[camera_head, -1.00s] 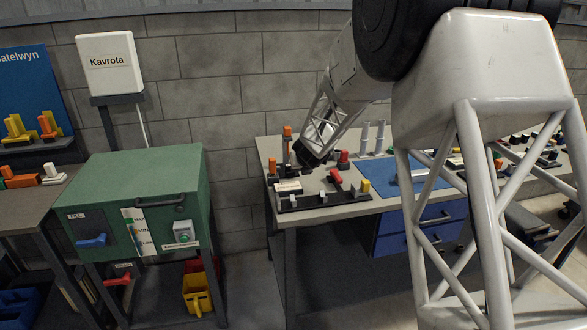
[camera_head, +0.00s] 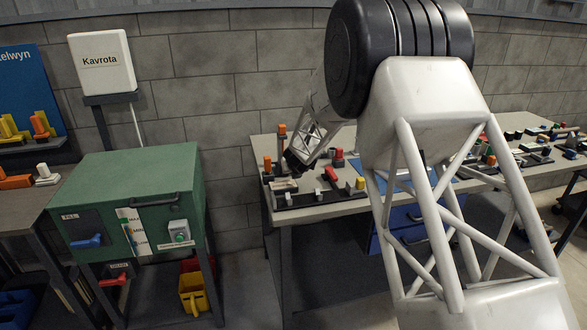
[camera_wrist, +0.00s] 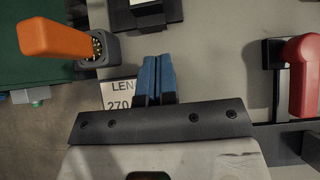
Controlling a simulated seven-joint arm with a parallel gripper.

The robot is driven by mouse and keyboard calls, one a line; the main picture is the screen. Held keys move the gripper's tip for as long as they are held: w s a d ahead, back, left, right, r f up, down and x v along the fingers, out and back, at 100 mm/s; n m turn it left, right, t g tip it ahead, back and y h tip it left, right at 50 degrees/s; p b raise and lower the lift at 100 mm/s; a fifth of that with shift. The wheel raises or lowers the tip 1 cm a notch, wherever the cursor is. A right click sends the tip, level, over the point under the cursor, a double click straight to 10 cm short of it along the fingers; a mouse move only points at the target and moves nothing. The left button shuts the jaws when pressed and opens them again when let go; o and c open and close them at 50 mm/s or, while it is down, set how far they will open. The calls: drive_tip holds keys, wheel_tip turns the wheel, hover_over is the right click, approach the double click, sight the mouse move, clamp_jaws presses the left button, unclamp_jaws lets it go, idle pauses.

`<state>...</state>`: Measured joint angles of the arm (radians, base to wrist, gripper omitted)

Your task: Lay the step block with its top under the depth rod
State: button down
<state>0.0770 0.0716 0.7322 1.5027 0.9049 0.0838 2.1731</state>
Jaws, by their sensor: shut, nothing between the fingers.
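My gripper (camera_head: 293,165) is low over the left end of the grey bench. In the wrist view its blue fingers (camera_wrist: 157,62) are together and empty, in front of a printed card (camera_wrist: 116,94) reading "LEN" and "270". An orange-handled part (camera_wrist: 58,42) with a dark grey socket is left of the fingertips. A red-handled part (camera_wrist: 300,70) is at the right. A black block with a pale piece (camera_wrist: 148,12) lies beyond the fingertips, cut by the top edge. I cannot tell which piece is the step block or the depth rod.
The bench (camera_head: 330,210) holds a dark rack with a red lever (camera_head: 331,174) and a yellow piece (camera_head: 360,184). A green cabinet (camera_head: 135,190) stands to the left, with a floor gap between. More small parts stand along the bench at the right.

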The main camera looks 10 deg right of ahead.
drive_tip(key=shift+w+f, duration=0.5)
drive_tip(key=shift+w, duration=1.9)
drive_tip(key=shift+w, duration=0.2)
drive_tip(key=shift+w+a, duration=0.1)
drive_tip(key=shift+w, duration=1.15)
drive_tip(key=shift+s, duration=0.2)
drive_tip(key=shift+s, duration=1.75)
drive_tip(key=v, duration=1)
drive_tip(key=shift+r, duration=0.1)
